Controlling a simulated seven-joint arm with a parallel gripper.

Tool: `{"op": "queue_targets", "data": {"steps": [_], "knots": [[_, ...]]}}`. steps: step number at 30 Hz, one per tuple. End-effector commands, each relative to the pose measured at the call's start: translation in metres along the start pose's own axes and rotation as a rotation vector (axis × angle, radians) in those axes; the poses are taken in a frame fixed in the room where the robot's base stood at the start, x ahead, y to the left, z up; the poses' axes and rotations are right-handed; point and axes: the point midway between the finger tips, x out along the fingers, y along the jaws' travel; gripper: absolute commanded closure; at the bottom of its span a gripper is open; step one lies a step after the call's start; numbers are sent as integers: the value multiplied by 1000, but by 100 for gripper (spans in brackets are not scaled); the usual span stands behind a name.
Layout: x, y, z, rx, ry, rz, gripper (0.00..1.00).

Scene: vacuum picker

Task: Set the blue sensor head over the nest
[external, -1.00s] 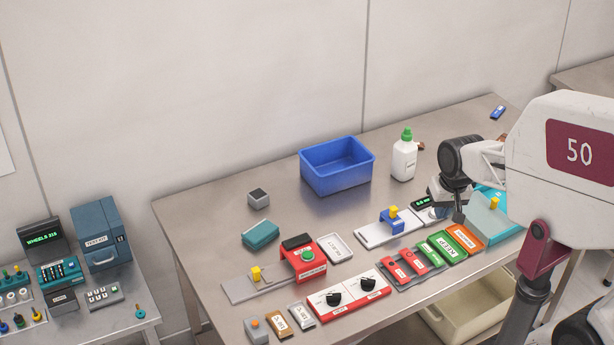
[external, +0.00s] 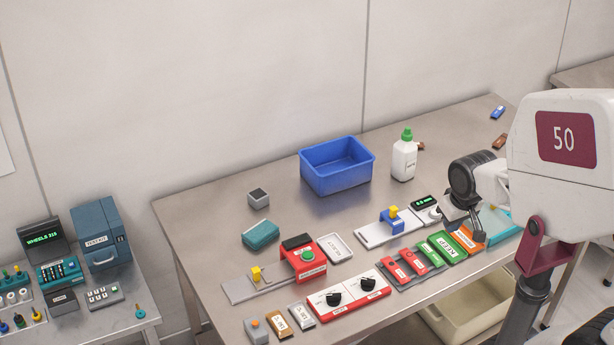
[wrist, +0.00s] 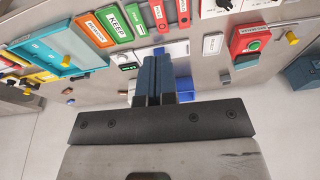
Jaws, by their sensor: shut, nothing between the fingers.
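The blue sensor head (external: 391,222), topped with a yellow knob (external: 393,211), straddles a pale slide plate (external: 370,235) near the middle right of the bench. I cannot make out which part of the plate is the nest. My gripper (external: 474,226) is to the right of the sensor head, near the orange and green trays, and apart from the head. In the wrist view the fingers of my gripper (wrist: 155,65) are together and empty. They cover part of the pale plate (wrist: 178,48) there, and the sensor head is mostly hidden.
Green (external: 447,243) and orange (external: 467,237) trays and a red-block rack (external: 410,266) lie in front. A small display box (external: 424,202) stands beside the plate. A blue bin (external: 337,170) and white bottle (external: 404,160) stand behind. A red-headed slide (external: 304,263) lies left.

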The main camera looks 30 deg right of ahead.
Motion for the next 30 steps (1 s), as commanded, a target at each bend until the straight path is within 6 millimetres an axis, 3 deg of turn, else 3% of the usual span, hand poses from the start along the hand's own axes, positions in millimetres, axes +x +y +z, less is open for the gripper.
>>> {"op": "queue_targets", "data": {"steps": [8,17,30], "knots": [[6,6,-33,172,-51,-25,100],[21,21,-86,451,-130,-59,100],[59,56,-162,866,-255,-93,100]]}}
